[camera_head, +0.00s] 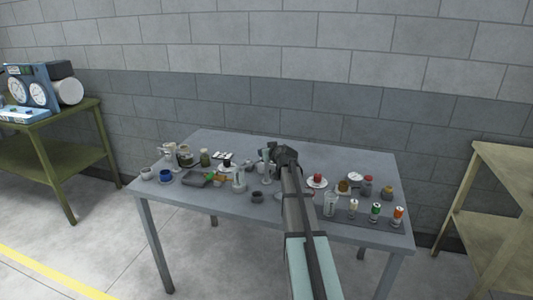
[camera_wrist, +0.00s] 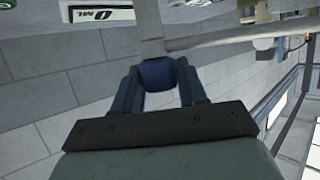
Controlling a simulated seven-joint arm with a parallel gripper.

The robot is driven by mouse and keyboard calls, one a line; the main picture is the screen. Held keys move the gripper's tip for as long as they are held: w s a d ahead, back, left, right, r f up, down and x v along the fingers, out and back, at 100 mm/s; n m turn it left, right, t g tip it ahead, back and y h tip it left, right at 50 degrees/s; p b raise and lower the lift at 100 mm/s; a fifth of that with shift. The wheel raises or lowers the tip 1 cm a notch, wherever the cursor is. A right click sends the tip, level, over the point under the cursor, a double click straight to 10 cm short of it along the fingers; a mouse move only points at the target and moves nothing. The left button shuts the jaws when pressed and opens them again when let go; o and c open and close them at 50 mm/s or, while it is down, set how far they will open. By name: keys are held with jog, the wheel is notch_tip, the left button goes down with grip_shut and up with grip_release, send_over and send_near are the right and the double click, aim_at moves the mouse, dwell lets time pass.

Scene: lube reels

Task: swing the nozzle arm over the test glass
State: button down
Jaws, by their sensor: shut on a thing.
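My gripper (camera_head: 270,152) is over the middle of the table in the head view, and my own arm covers much of what lies behind and under it. A pale bar also runs off to the right there. In the head view a pale upright post (camera_head: 266,170) stands just under my gripper. A clear glass (camera_head: 330,204), probably the test glass, stands right of my arm near the table's front edge.
The grey table (camera_head: 225,205) carries several small items. Three small bottles (camera_head: 376,211) stand at the front right, right of the glass. A red-topped item on a saucer (camera_head: 317,183) is behind the glass. Cups (camera_head: 165,177) and jars stand at the left.

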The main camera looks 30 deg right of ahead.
jog(key=shift+m+g+h, duration=0.3)
jog(key=shift+m+h, duration=0.6)
jog(key=shift+h, duration=0.1)
jog(key=shift+m+h, duration=0.4)
jog(key=shift+h, duration=0.1)
jog(key=c, duration=0.7)
grip_release()
jog(key=shift+s, duration=0.1)
jog(key=v, duration=1.3)
jog(key=shift+s+r, duration=0.2)
jog(key=shift+r, duration=0.1)
jog(key=shift+a, duration=0.1)
